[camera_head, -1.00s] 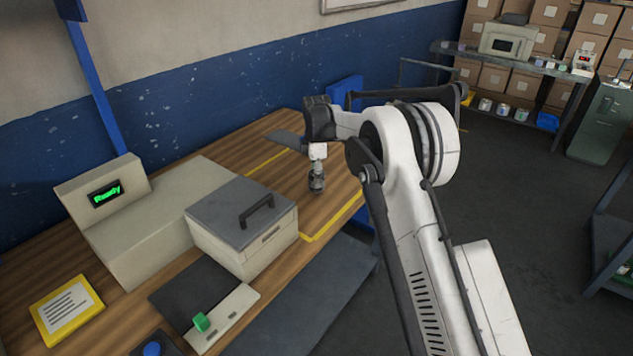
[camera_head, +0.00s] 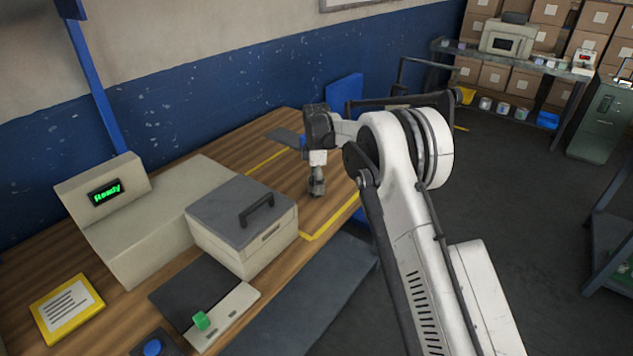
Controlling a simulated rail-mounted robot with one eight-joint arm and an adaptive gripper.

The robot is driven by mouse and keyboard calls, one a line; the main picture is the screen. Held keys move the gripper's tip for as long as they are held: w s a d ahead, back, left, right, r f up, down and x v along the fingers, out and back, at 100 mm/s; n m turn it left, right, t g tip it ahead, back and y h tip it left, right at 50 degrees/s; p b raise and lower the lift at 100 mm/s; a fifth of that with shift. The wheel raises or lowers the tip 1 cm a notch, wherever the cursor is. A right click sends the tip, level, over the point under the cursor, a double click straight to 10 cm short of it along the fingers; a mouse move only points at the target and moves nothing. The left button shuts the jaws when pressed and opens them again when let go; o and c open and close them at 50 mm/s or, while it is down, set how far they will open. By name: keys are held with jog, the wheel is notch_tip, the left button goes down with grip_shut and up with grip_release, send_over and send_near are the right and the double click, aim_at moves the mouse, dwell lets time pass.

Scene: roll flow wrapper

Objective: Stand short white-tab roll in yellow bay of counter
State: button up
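My gripper (camera_head: 317,188) points down over the wooden counter (camera_head: 215,165), low inside the yellow-taped bay. It is small and far from the camera, so its fingers and anything between them cannot be told apart. The yellow bay's tape (camera_head: 335,220) runs along the counter's front right edge. Another yellow line shows behind the gripper, and the bay's left side is partly hidden by the grey-lidded box. I cannot make out the short white-tab roll in this view.
A beige machine (camera_head: 150,225) with a green "Ready" display stands left of the bay. Its grey-lidded box (camera_head: 240,212) with a black handle borders the bay. Bare counter surrounds my gripper.

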notch_tip(320, 180, up, 12)
jog(key=s+d+r+m+t, duration=0.2)
jog(key=s+d+r+m, duration=0.3)
jog(key=s+d+r, duration=0.45)
jog(key=s+d+r+m+t, duration=0.1)
jog(key=s+d+r+m, duration=0.45)
jog(key=s+r, duration=0.55)
jog(key=s+d+f+m+t, duration=0.1)
jog(key=s+d+f+m, duration=0.2)
jog(key=s, duration=0.6)
jog(key=s+d+f+m+t, duration=0.1)
jog(key=s+d+f+m, duration=0.2)
jog(key=s, duration=0.7)
jog(key=s+d+f+m+t, duration=0.2)
jog(key=s+d+f+m, duration=0.1)
jog(key=s, duration=0.7)
jog(key=shift+s+d+f+m, duration=0.25)
jog(key=shift+d+f+m, duration=0.1)
jog(key=shift+d+f, duration=0.1)
jog(key=shift+b, duration=0.3)
jog(key=shift+f+b, duration=0.85)
jog(key=shift+f, duration=0.1)
